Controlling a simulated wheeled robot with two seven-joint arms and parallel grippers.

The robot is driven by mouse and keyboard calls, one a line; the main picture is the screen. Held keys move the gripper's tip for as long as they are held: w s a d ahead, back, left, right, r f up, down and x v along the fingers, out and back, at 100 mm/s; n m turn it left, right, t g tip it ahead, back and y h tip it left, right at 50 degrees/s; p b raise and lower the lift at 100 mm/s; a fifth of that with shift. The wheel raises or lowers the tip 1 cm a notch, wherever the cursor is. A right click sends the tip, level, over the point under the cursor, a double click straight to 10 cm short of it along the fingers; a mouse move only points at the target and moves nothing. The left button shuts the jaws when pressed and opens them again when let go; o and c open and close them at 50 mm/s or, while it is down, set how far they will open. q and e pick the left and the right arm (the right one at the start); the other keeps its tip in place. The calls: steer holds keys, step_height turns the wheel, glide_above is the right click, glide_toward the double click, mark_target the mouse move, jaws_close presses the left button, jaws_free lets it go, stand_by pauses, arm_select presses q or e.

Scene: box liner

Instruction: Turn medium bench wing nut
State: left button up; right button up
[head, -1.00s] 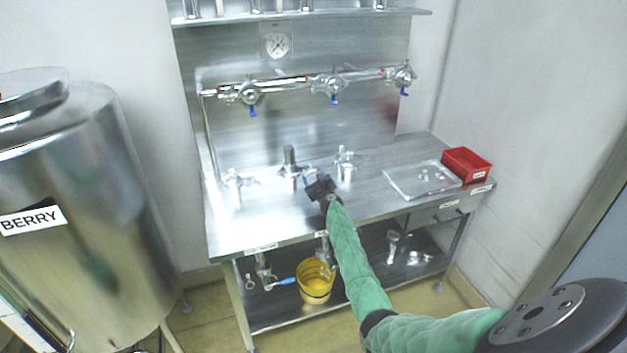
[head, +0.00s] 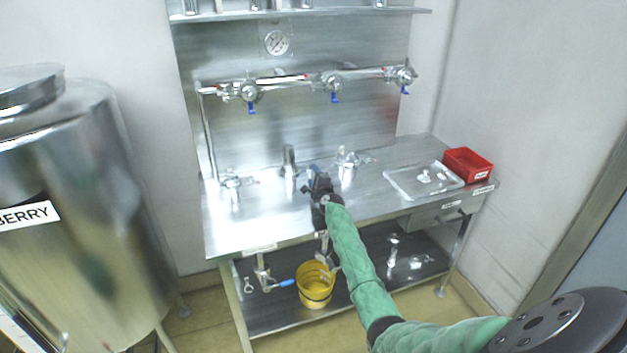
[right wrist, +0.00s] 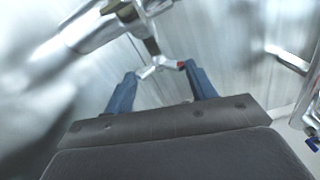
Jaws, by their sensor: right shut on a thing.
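My right gripper (head: 314,172) is over the bench top, just right of the upright middle bench fitting (head: 289,160). In the right wrist view its two blue fingers (right wrist: 160,80) stand on either side of a small metal wing nut (right wrist: 159,64) on a shiny clamped pipe fitting (right wrist: 95,30). The fingers are shut on the wing nut, near its wing ends; a bit of red shows at the right end. In the head view the gripper hides the wing nut. My left gripper is not in view.
Other fittings stand left (head: 232,184) and right (head: 347,164) on the steel bench (head: 270,225). A clear tray (head: 400,184) with small parts and a red bin (head: 467,164) are at the right. A yellow bucket (head: 314,290) is on the lower shelf. A tank (head: 70,220) stands left.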

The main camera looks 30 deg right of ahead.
steer(key=n, duration=0.2)
steer(key=shift+f+n+b, duration=0.15)
steer(key=shift+n+b, duration=0.15)
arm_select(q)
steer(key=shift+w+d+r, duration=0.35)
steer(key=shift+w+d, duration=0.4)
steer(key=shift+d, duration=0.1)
arm_select(e)
steer(key=shift+n, duration=0.5)
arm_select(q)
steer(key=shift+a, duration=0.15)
arm_select(e)
steer(key=shift+a, duration=0.1)
